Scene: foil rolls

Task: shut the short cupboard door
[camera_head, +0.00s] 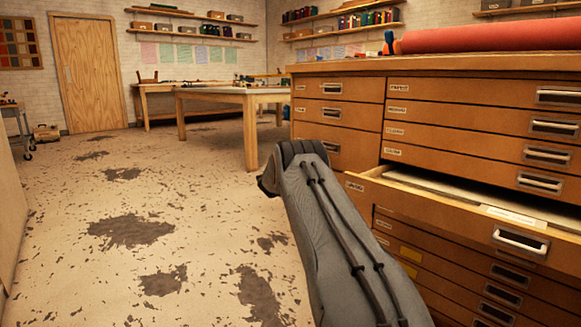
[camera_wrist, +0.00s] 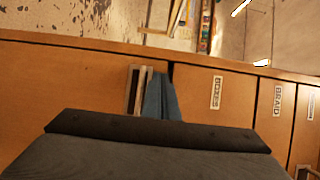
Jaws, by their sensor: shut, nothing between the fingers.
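No short cupboard door can be made out in either view. A wooden drawer cabinet (camera_head: 340,68) fills the right of the head view, and one wide drawer (camera_head: 450,207) stands pulled out with flat sheets inside. My grey arm reaches up beside the cabinet's left part in the head view, its far end hiding my gripper. In the wrist view my gripper (camera_wrist: 161,97) shows as two narrow blue-grey fingers close together, shut and empty. They are in front of a wooden drawer front (camera_wrist: 65,95), beside a metal handle (camera_wrist: 136,90). Whether they touch it I cannot tell.
A red roll (camera_head: 490,38) lies on the cabinet top. A work table (camera_head: 232,92) stands behind, and a tall wooden room door (camera_head: 88,72) is at the back left. A pale panel (camera_head: 10,215) edges the far left. The stained floor between is clear.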

